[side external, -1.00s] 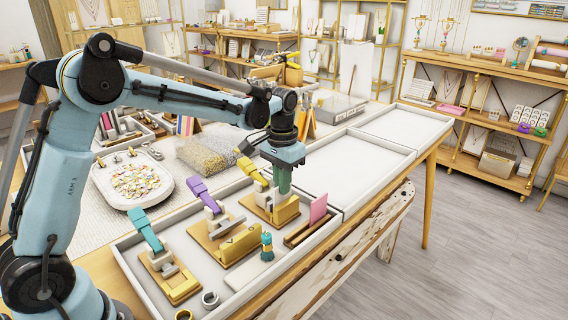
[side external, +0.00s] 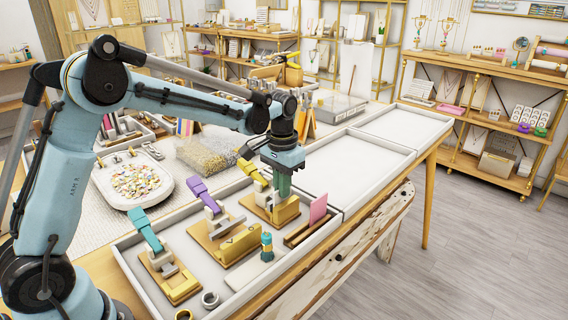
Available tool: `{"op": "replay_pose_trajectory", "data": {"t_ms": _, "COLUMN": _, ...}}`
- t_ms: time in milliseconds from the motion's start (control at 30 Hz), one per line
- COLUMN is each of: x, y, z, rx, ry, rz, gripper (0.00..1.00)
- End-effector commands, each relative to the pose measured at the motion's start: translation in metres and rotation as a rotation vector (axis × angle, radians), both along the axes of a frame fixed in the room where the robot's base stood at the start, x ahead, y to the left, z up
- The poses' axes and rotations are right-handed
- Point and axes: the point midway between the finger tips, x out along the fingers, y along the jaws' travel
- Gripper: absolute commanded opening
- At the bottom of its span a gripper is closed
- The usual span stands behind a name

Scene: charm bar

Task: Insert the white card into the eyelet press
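Three small presses on wooden bases stand in the front tray: one with a teal handle (side external: 145,231), one with a purple handle (side external: 200,193) and one with a yellow handle (side external: 251,172). I cannot tell which is the eyelet press. My gripper (side external: 284,188) points down at the yellow-handled press, over its right part, and hides some of it. Its fingers are small and seen from the side, so their opening and any card between them cannot be made out. A flat white piece (side external: 246,276) lies in the tray's front; I cannot tell whether it is the white card.
A pink card (side external: 318,208) stands upright in a wooden holder (side external: 306,231) right of the presses. A teal bottle (side external: 267,247) stands in front, with rings (side external: 210,299) near the tray's front corner. Behind are a dish of charms (side external: 133,184) and an empty tray (side external: 352,169).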

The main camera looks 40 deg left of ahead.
Motion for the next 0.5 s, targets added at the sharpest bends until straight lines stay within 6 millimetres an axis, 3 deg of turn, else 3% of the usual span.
{"op": "replay_pose_trajectory", "data": {"t_ms": 367, "x": 0.0, "y": 0.0, "z": -0.002, "rx": 0.0, "ry": 0.0, "rz": 0.0, "gripper": 0.0}}
{"op": "replay_pose_trajectory", "data": {"t_ms": 400, "x": 0.0, "y": 0.0, "z": -0.002, "rx": 0.0, "ry": 0.0, "rz": 0.0, "gripper": 0.11}}
{"op": "replay_pose_trajectory", "data": {"t_ms": 500, "x": 0.0, "y": 0.0, "z": -0.002, "rx": 0.0, "ry": 0.0, "rz": 0.0, "gripper": 0.26}}
